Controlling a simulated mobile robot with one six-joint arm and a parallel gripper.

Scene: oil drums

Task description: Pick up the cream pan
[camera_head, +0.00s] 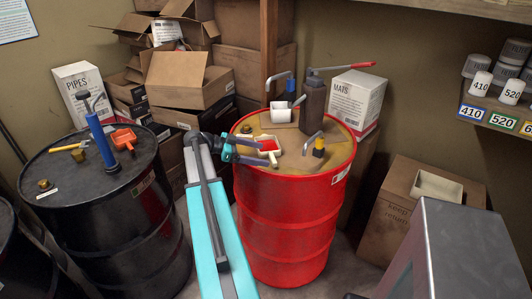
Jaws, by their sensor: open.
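My gripper (265,152) reaches over the lid from the left.
A black drum (110,205) with tools and an orange scoop (124,138) is at left. A cream tray (437,187) sits on a box at right.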

